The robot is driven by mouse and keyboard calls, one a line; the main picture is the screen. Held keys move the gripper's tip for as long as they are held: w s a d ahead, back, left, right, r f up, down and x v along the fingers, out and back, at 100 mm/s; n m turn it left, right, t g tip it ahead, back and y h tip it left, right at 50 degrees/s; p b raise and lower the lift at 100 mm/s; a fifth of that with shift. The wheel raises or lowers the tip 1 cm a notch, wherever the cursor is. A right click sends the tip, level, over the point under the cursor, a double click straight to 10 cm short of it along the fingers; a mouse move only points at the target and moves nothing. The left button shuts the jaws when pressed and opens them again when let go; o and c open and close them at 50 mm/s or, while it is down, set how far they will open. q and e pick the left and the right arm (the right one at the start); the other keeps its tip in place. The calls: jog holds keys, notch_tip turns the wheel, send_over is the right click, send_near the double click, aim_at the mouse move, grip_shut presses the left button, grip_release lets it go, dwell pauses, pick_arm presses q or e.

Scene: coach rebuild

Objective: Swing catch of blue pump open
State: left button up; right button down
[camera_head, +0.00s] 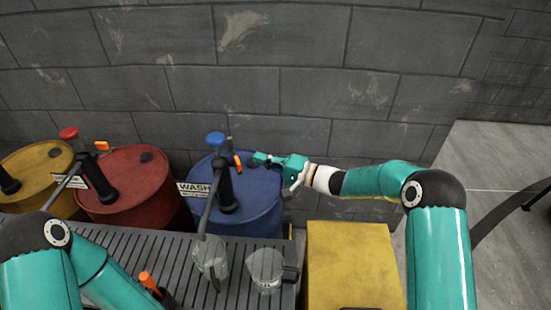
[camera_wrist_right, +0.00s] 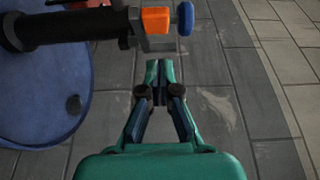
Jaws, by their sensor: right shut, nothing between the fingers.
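The blue pump (camera_head: 226,188) stands upright on the blue drum (camera_head: 258,205), with a black body, a blue knob (camera_head: 215,139) and a spout reaching down toward the front. Its orange catch (camera_head: 238,162) is near the top. My right gripper (camera_head: 258,158) is shut and empty, just right of the catch. In the right wrist view, the fingertips (camera_wrist_right: 158,66) are together, just short of a grey bracket (camera_wrist_right: 158,43) beside the orange catch (camera_wrist_right: 155,20). The blue knob (camera_wrist_right: 185,18) shows there too. I cannot tell whether they touch.
A red drum (camera_head: 135,195) and a yellow drum (camera_head: 40,170) stand to the left, with similar pumps. A clear jug (camera_head: 266,268) and another clear vessel (camera_head: 212,258) stand on the slatted grey bench (camera_head: 150,245). A yellow box (camera_head: 352,260) is below my right arm. A block wall is behind.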

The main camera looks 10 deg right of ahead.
jog(key=shift+s+a+p, duration=0.25)
jog(key=shift+a, duration=0.55)
jog(key=shift+s+a+p, duration=0.2)
jog(key=shift+s+a, duration=0.05)
jog(key=shift+a, duration=0.55)
jog(key=a+b, duration=0.1)
jog(key=b, duration=0.5)
jog(key=shift+s+a+b, duration=0.35)
jog(key=shift+s+b, duration=0.05)
